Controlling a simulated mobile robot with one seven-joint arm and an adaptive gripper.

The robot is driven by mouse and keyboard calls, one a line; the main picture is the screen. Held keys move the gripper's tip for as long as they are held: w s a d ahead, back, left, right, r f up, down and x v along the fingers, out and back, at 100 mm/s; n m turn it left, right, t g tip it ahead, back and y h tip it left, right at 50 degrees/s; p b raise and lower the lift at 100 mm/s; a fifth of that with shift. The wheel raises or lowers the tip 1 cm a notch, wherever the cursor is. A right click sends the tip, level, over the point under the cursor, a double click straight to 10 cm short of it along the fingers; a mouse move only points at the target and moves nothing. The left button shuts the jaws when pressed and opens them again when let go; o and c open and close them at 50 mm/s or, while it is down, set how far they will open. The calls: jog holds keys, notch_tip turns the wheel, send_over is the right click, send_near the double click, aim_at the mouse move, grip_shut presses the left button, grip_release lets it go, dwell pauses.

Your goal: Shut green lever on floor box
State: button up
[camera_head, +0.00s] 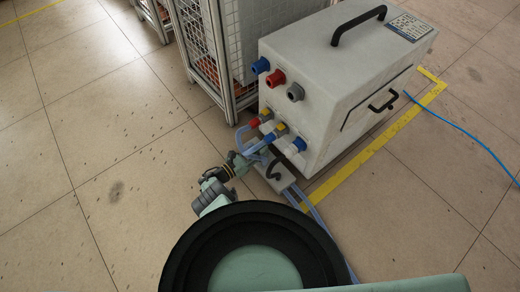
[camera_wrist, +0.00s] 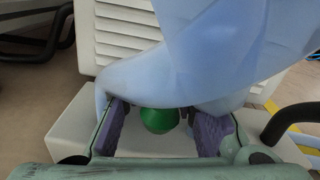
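The green lever's round knob (camera_wrist: 159,121) shows in the wrist view below a light blue hose; the rest of the lever is hidden. My gripper (camera_wrist: 160,133) is open, with one purple pad on each side of the knob and a visible gap to each. I cannot tell whether the knob lies fully between the pads in depth. The pale floor box (camera_wrist: 70,127) is behind the fingers. In the head view the floor box (camera_head: 287,181) sits on the floor in front of the large white cabinet, with my gripper (camera_head: 252,155) at its left end.
The white cabinet (camera_head: 325,85) has coloured connectors facing my arm. Light blue hoses (camera_wrist: 225,45) pass close over my fingers and run from the floor box. A wire cage (camera_head: 205,45) stands behind; the floor at left is clear.

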grip_shut()
dwell(0.4)
